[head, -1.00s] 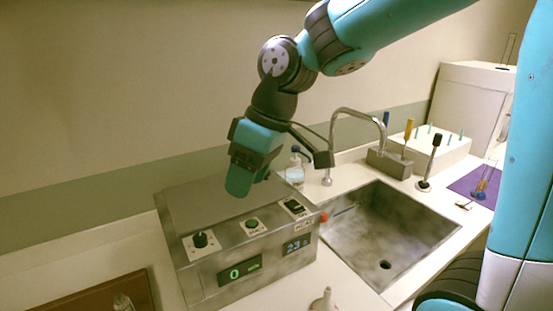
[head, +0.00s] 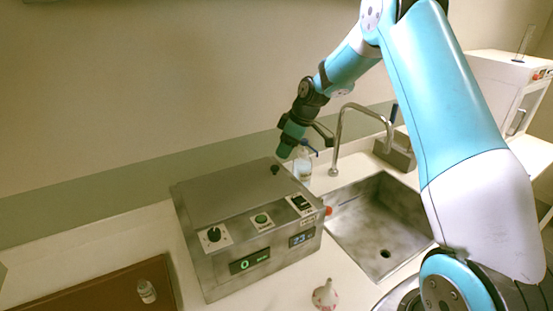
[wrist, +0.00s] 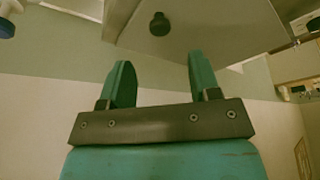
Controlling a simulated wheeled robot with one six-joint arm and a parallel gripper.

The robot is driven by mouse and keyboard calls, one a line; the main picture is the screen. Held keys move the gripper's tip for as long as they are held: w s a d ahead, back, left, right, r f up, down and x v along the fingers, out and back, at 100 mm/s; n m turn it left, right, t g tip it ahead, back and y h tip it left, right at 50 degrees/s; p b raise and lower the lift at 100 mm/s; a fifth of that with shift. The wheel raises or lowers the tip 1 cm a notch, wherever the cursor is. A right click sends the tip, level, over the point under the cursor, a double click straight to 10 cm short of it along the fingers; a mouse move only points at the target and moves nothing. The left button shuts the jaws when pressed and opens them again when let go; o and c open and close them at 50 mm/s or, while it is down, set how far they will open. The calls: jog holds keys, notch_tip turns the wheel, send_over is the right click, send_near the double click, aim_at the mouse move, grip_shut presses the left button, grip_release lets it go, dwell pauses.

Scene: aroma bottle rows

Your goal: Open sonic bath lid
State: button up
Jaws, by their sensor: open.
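The sonic bath (head: 225,262) is a steel box on the counter, with a dial, a green button, a switch and two small displays on its front. Its grey metal lid (head: 225,188) lies flat and shut on top. A small black knob (head: 275,170) stands near the lid's right end; the knob also shows in the wrist view (wrist: 160,24), beyond my fingers. My gripper (head: 281,154) is just above the knob, apart from it. In the wrist view my two teal fingers (wrist: 160,68) are spread with nothing between them.
A blue-capped bottle (head: 303,164) stands behind the bath's right end, close to my gripper. The sink (head: 372,225) and its tall faucet (head: 338,140) are to the right. A brown tray (head: 100,290) with a small bottle (head: 147,291) is at the left. A white flask (head: 325,294) stands in front.

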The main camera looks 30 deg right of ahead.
aim_at(275, 167)
jog(key=p+x, duration=0.2)
jog(key=x, duration=0.5)
jog(key=shift+f, duration=0.15)
